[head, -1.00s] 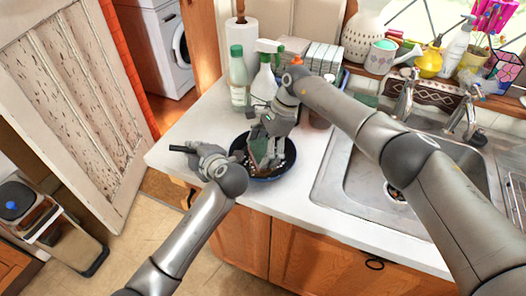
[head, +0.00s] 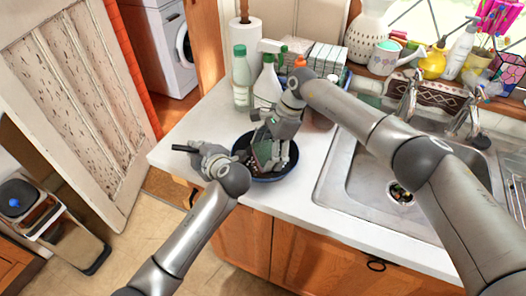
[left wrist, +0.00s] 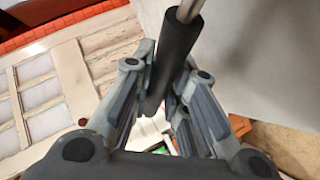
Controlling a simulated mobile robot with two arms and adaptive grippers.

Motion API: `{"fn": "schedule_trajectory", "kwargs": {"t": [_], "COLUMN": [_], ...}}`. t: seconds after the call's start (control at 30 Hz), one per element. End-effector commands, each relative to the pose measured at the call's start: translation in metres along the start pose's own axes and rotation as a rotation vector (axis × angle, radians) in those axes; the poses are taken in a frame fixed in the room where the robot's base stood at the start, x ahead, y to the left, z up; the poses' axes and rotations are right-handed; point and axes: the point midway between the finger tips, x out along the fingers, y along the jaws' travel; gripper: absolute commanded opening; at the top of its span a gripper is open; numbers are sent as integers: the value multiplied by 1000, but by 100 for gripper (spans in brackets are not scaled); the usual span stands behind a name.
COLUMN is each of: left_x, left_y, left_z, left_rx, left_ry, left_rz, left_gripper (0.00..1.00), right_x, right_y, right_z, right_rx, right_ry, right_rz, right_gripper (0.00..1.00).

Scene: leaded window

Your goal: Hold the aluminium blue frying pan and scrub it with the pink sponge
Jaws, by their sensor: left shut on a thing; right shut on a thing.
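The dark blue frying pan (head: 268,179) rests on the white counter, left of the sink. Its black handle (head: 184,148) points left in the head view, and it also crosses the left wrist view (left wrist: 176,62). My left gripper (head: 205,156) is shut around the handle; its fingers (left wrist: 160,85) lie on both sides of it. My right gripper (head: 277,158) is inside the pan, shut on the sponge (head: 262,148). The sponge shows a green face and stands tilted against the pan's inside; its underside is hidden. Small pale specks lie in the pan.
A green-capped bottle (head: 241,78), a spray bottle (head: 267,83) and a paper towel roll (head: 244,40) stand behind the pan. The metal sink (head: 345,180) is to the right. The counter's front edge is close below the pan.

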Motion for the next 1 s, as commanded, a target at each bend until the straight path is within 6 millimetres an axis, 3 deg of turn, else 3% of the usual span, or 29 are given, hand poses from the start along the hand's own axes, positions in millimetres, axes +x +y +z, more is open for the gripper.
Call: {"fn": "schedule_trajectory", "kwargs": {"t": [0.2,0.67,1.0], "left_x": [0,0,0], "left_y": [0,0,0], "left_z": [0,0,0], "left_rx": [1,1,0], "left_ry": [0,0,0], "left_rz": [-1,0,0], "left_gripper": [0,0,0], "right_x": [-3,8,0], "right_y": [3,-5,1], "right_z": [-5,13,-3], "right_rx": [-1,-1,2], "right_ry": [-1,0,1], "right_rz": [1,2,2], "right_gripper": [60,60,60]}}
